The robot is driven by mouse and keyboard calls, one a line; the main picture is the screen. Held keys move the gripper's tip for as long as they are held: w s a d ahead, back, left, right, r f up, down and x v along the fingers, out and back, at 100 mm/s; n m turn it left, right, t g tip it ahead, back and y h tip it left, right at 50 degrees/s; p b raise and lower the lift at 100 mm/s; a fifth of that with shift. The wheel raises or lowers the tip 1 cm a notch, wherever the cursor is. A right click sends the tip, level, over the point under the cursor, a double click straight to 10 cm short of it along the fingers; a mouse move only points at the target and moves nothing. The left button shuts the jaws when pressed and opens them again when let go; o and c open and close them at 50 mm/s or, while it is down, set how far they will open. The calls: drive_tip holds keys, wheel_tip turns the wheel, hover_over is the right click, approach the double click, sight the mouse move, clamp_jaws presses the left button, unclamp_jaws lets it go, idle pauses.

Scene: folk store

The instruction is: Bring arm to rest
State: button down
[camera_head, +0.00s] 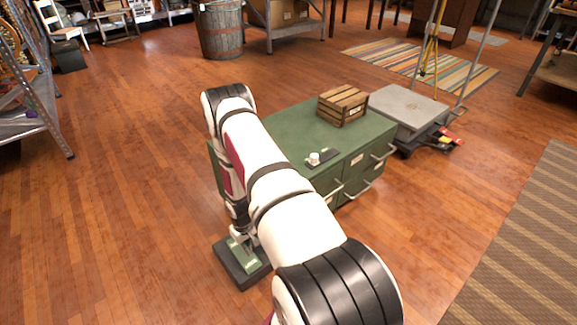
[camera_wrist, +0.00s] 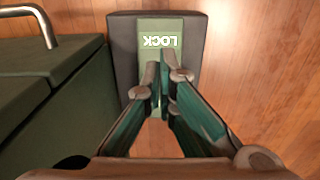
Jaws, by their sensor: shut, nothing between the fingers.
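My arm reaches out over the floor to the left front of a green metal cabinet (camera_head: 278,129). My gripper (camera_wrist: 164,75) is shut and empty in the wrist view, its fingertips together. It points down above a dark block with a green panel marked LOCK (camera_wrist: 160,24). The block also shows in the head view (camera_head: 240,262), low beside the cabinet. Whether the fingertips touch the panel, I cannot tell. In the head view the arm hides part of the cabinet and most of the gripper.
A wooden crate (camera_head: 343,105) and a small dark tray with a white item (camera_head: 314,158) sit on the cabinet. A grey platform scale (camera_head: 408,108) stands behind it. A metal shelf (camera_head: 35,118) is at the left. The wooden floor at left is clear.

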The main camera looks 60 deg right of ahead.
drive_tip(key=shift+r, duration=0.35)
idle(0.3)
